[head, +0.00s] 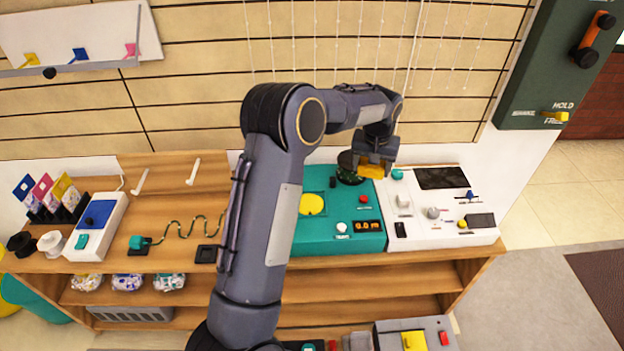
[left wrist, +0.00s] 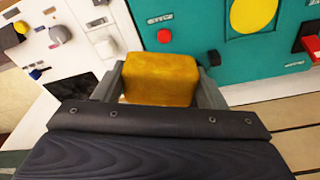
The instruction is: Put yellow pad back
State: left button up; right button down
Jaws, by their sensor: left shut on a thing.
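My left gripper (head: 376,168) is above the seam between the teal panel (head: 306,240) and the white panel (head: 440,241). It is shut on a yellow block-shaped pad (head: 370,172). In the left wrist view the pad (left wrist: 161,79) sits squarely between the two fingers, over the edge of the teal panel. I cannot tell whether the pad touches the panel beneath. A flat yellow disc (head: 312,204) lies on the teal panel to the left; it also shows in the left wrist view (left wrist: 253,15). My right gripper is not in view.
A red button (head: 363,199), a white knob (head: 342,227) and an orange display (head: 368,226) are on the teal panel. A round dark part (head: 349,168) stands close left of the gripper. The white panel carries knobs and a dark screen (head: 442,178). A slatted wall (head: 330,50) rises behind.

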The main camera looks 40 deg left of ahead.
pick_arm(q)
jog(key=w+a+n, duration=0.1)
jog(key=w+a, duration=0.1)
jog(key=a, duration=0.1)
jog(key=w+a+n+b, duration=0.1)
jog(key=w+a, duration=0.1)
jog(key=a, duration=0.2)
jog(key=w+a+n+b, duration=0.1)
jog(key=w+a+n, duration=0.1)
jog(key=a, duration=0.1)
jog(key=shift+a+f, duration=0.15)
jog(key=shift+f, duration=0.1)
jog(key=shift+y, duration=0.3)
jog(key=s+a+f, duration=0.2)
jog(key=a, duration=0.1)
jog(key=s+a+f+b, duration=0.1)
jog(key=a+f, duration=0.2)
jog(key=a, duration=0.1)
jog(key=s+a+f, duration=0.2)
jog(key=a+f, duration=0.1)
jog(key=a, duration=0.1)
jog(key=shift+s+b, duration=0.35)
jog(key=shift+b, duration=0.05)
jog(key=shift+s+a+f, duration=0.25)
jog(key=shift+a+f, duration=0.15)
jog(key=shift+f, duration=0.25)
jog(key=f, duration=0.3)
jog(key=shift+a+f, duration=0.2)
jog(key=shift+f, duration=0.05)
jog(key=shift+s, duration=0.1)
